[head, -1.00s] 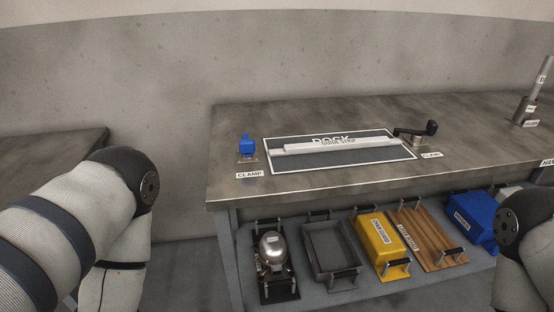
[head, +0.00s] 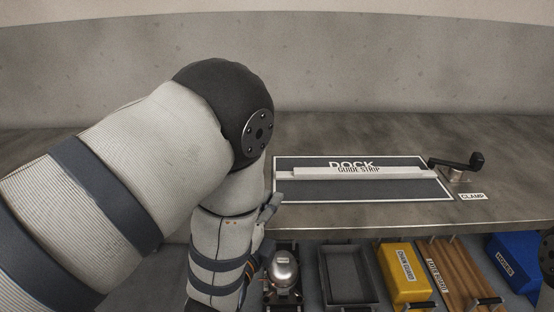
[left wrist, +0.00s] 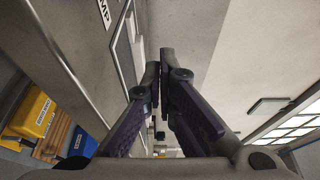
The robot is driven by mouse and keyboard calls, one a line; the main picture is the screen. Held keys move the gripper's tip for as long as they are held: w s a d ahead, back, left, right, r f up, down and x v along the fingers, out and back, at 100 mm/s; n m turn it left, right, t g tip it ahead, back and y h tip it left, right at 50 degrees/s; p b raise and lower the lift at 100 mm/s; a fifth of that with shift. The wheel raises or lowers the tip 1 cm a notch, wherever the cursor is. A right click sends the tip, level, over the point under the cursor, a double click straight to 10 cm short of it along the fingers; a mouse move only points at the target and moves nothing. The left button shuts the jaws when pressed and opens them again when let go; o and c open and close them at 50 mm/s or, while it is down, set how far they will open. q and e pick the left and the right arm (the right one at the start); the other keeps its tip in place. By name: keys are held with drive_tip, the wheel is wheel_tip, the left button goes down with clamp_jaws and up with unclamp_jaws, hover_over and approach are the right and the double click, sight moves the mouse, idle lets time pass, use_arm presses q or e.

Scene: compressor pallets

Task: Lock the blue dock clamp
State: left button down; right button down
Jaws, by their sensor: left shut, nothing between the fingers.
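The blue dock clamp is hidden behind my left arm in the head view. Part of a white clamp label (left wrist: 104,12) shows at the top of the left wrist view. My left gripper (head: 270,208) is partly visible in front of the bench's front edge, left of the dock's lower corner. In the left wrist view its fingers (left wrist: 159,72) are shut and empty. The dock (head: 300,191) lies on the bench with a pale guide strip (head: 350,173) across it. A black-handled clamp (head: 458,165) stands at the dock's right end. My right gripper is out of view.
The grey bench (head: 400,135) has clear room behind the dock. The shelf below carries a metal compressor (head: 284,268), a grey tray (head: 346,302), a yellow box (head: 404,286), wooden boards (head: 452,275) and a blue box (head: 518,262).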

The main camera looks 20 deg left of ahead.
use_arm(q)
drive_tip(key=shift+s+r, duration=0.15)
drive_tip(key=shift+s, duration=0.15)
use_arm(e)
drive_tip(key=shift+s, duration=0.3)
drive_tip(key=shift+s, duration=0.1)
